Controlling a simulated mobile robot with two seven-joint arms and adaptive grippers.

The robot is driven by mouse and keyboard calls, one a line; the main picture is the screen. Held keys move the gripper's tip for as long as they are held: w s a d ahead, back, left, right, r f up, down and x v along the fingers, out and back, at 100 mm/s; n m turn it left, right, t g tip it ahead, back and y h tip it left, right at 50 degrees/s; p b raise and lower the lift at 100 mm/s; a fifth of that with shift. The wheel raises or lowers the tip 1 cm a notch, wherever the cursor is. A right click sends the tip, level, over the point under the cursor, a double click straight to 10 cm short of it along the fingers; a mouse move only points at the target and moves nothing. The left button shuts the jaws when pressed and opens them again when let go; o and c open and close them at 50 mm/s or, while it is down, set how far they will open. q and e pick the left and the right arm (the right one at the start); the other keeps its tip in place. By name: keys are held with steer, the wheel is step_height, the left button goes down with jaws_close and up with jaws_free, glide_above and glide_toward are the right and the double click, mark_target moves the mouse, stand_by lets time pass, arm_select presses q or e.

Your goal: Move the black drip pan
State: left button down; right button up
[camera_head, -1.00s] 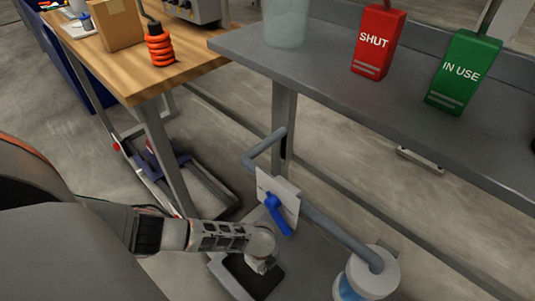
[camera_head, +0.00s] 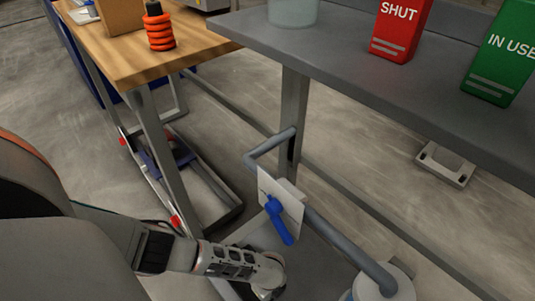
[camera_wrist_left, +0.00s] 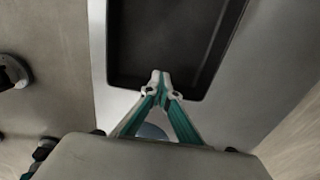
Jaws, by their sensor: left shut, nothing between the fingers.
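The black drip pan (camera_wrist_left: 172,42) shows in the left wrist view as a shallow dark tray with a raised rim. Its far end is cut off by the top of the picture. My left gripper (camera_wrist_left: 158,82) is shut and empty, its fingertips over the pan's near rim; I cannot tell whether they touch it. In the head view my left gripper (camera_head: 267,290) is low at the bottom edge, and I cannot make out the pan there. My right gripper is not in view.
A grey pipe (camera_head: 335,242) with a blue-handled valve (camera_head: 278,218) stands close to my left gripper. A grey bench (camera_head: 345,60) with red SHUT (camera_head: 400,28) and green IN USE (camera_head: 503,55) blocks is above. A wooden table (camera_head: 115,55) is at the left.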

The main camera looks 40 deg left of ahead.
arm_select(q)
steer(key=d, duration=0.7)
steer(key=s+d, duration=0.1)
steer(key=d, duration=0.3)
steer(key=shift+d, duration=0.1)
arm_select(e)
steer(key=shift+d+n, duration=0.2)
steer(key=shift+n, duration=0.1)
